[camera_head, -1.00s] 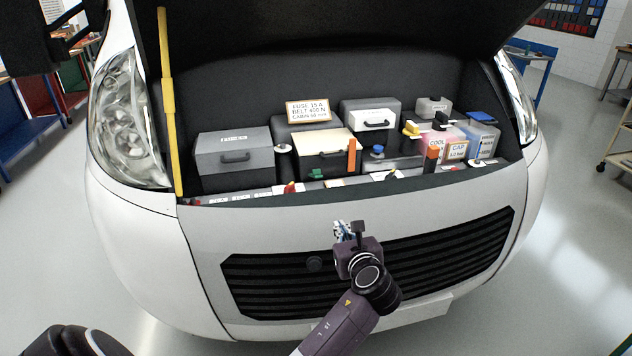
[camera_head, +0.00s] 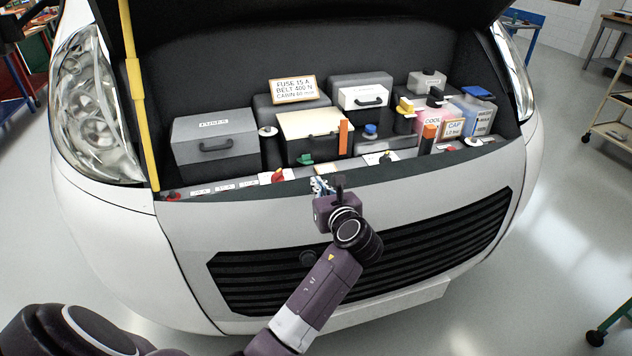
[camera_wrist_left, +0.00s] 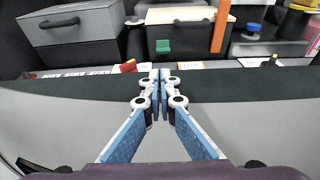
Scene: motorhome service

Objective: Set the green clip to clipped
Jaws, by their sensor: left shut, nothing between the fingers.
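The green clip (camera_head: 305,158) sits low on the front of the box with the cream lid (camera_head: 308,124), in the open engine bay. It also shows in the left wrist view (camera_wrist_left: 163,46), just beyond my fingertips. My left gripper (camera_head: 320,186) is in front of the bay's front edge, below the clip in the head view and apart from it. In the left wrist view my left gripper (camera_wrist_left: 160,76) has its blue-and-white fingers together with nothing between them. I cannot tell the clip's state. My right gripper is not in view.
An orange upright piece (camera_head: 343,138) stands right of the clip, and a red knob (camera_head: 278,175) lies to its left. The dark front ledge (camera_head: 240,194) runs between my gripper and the bay. A yellow prop rod (camera_head: 138,100) stands at the left.

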